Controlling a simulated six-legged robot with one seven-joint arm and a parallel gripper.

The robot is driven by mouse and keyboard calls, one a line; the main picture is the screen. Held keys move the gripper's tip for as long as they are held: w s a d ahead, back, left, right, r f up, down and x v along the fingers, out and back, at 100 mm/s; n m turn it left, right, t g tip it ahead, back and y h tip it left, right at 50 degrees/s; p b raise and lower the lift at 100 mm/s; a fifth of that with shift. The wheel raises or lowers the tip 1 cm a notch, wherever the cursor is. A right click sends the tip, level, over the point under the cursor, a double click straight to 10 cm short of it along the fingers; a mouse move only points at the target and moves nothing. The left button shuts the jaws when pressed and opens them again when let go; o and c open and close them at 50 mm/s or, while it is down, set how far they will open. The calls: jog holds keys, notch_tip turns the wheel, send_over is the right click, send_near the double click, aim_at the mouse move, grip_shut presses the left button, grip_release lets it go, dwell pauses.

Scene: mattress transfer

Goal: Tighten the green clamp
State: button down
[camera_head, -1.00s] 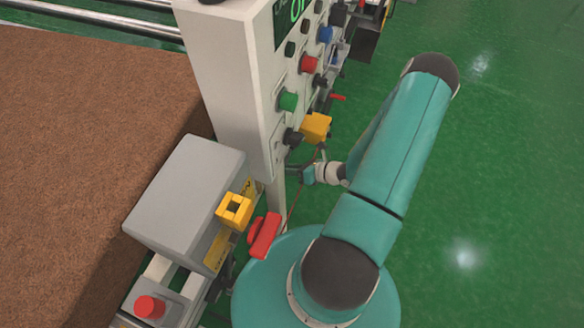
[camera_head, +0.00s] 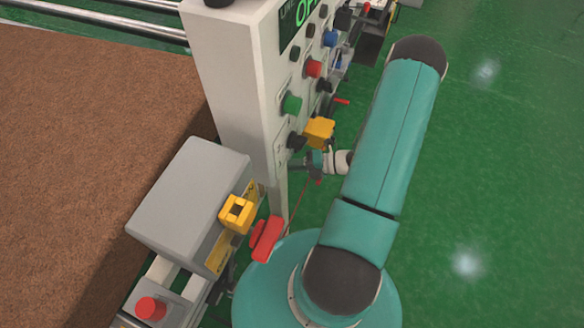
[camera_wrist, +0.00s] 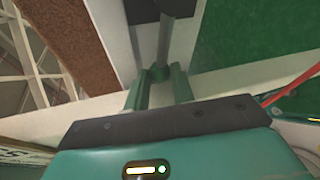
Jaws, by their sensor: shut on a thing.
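In the wrist view a dark green clamp handle (camera_wrist: 164,42) comes down from the top and ends between the two green fingers of my gripper (camera_wrist: 160,84). The fingers are shut on its lower end, and its upper part meets a dark block. In the head view my gripper (camera_head: 316,163) is small, beside the lower front of the white control panel and just below a yellow block. The clamp cannot be made out clearly there.
The white control panel (camera_head: 235,75) carries a green knob (camera_head: 292,104), a red knob (camera_head: 314,69) and a yellow block (camera_head: 319,131). A grey box (camera_head: 190,195), a red handle (camera_head: 266,238) and a brown mattress (camera_head: 90,120) lie left. Green floor is clear at right.

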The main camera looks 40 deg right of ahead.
jog(key=shift+d+r+m, duration=0.1)
jog(key=shift+r+m, duration=0.15)
jog(key=shift+m, duration=0.15)
jog(key=c, duration=1.2)
grip_release()
jog(key=v, duration=1.3)
jog(key=shift+s+d, duration=0.2)
jog(key=shift+d, duration=0.15)
jog(key=shift+d, duration=0.1)
